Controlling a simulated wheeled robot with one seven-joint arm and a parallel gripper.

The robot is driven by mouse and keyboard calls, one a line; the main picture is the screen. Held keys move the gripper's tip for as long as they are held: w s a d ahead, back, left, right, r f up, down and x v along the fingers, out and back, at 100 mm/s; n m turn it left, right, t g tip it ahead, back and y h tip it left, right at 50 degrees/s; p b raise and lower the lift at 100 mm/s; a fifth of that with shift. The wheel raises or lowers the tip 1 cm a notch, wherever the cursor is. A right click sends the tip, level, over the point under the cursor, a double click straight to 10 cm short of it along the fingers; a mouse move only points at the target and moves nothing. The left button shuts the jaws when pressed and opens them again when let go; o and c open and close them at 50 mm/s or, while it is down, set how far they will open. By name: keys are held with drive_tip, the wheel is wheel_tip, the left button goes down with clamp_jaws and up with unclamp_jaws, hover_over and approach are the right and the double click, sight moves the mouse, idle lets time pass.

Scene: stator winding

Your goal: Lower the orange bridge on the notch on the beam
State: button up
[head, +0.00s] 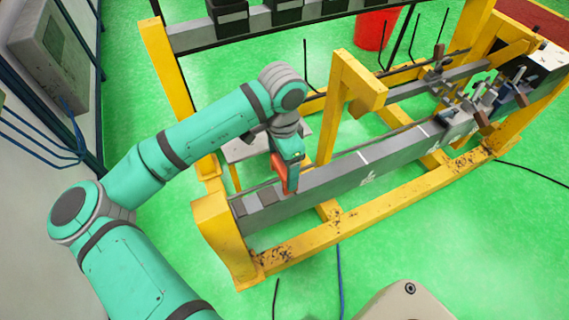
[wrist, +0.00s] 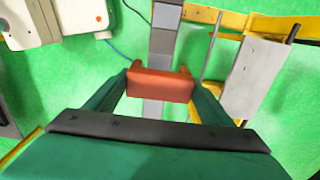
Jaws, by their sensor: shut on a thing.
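The orange bridge (wrist: 160,86) is held crosswise between the two fingers of my gripper (wrist: 160,90) in the wrist view. It also shows in the head view (head: 292,180), partly hidden by my gripper (head: 287,170). The long grey beam (head: 330,172) runs on the yellow frame below it. In the wrist view the beam (wrist: 163,42) passes behind the bridge, which straddles its line. The bridge is at or just above the beam near its left end; I cannot tell whether they touch. The notch is not clearly visible; darker blocks (head: 267,195) mark the beam's left end.
The yellow frame (head: 222,240) has a tall post and arm (head: 348,85) behind the beam. Clamps and tools (head: 480,95) crowd the beam's right end. A grey plate (wrist: 255,78) lies right of the beam. A red bin (head: 375,30) stands behind.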

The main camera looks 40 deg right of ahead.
drive_tip(key=shift+f, duration=2.35)
drive_tip(key=shift+f, duration=0.35)
drive_tip(key=shift+f, duration=1.5)
drive_tip(key=shift+f, duration=0.15)
drive_tip(key=shift+f, duration=0.75)
drive_tip(key=o, duration=1.3)
drive_tip(key=shift+o, duration=0.3)
